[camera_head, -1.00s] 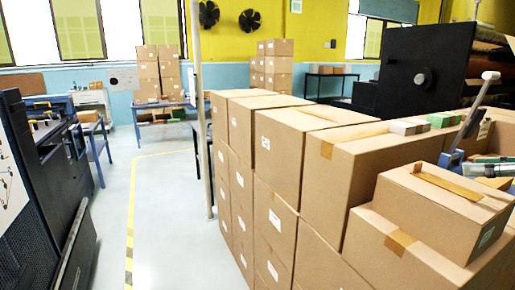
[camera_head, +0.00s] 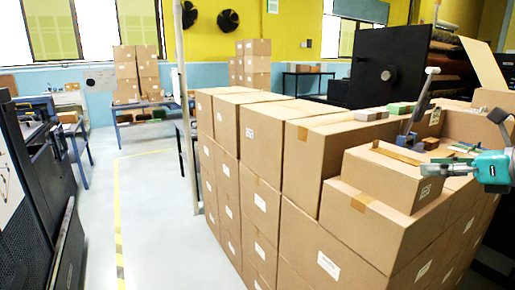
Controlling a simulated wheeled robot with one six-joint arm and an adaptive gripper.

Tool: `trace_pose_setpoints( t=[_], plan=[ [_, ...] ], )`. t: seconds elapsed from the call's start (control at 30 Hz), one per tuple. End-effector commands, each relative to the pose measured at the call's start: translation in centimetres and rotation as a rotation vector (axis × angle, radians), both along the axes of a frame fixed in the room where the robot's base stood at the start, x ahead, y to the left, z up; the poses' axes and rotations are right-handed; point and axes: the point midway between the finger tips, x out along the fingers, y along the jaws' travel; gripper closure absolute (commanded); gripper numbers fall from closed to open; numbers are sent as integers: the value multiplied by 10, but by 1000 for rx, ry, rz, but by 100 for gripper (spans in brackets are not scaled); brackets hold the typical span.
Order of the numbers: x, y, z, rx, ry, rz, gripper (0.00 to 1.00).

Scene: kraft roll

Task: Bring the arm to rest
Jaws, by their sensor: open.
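My gripper (camera_head: 480,166) is at the right edge of the head view, at the teal and grey end of my arm. It is small and partly cut off there. It is open, and I see nothing held in it. It appears in front of or above the stacked cardboard boxes at the right; the exact gap is unclear. The top small carton (camera_head: 388,176) lies to its left, with a strip of tape on its lid.
A large block of stacked cartons (camera_head: 258,150) fills the middle. An upright lever with a pale end (camera_head: 432,71) stands behind the top carton. A dark machine (camera_head: 385,65) is at the back right. Clear floor (camera_head: 150,215) with a yellow line lies left.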

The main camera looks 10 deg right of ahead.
Motion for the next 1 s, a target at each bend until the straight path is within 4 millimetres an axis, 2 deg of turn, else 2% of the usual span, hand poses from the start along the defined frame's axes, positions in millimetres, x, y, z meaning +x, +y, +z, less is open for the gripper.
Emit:
trace_pose_setpoints(
  t=[0.33,0.47,0.53,0.8,1.0],
  plan=[
    [7,50,-43,146,-29,127,48],
    [7,81,-67,245,-45,200,48],
    [4,103,-82,319,-56,249,48],
    [-23,184,-129,659,-84,414,48],
    [-54,229,-153,931,-83,495,48]
  ],
)
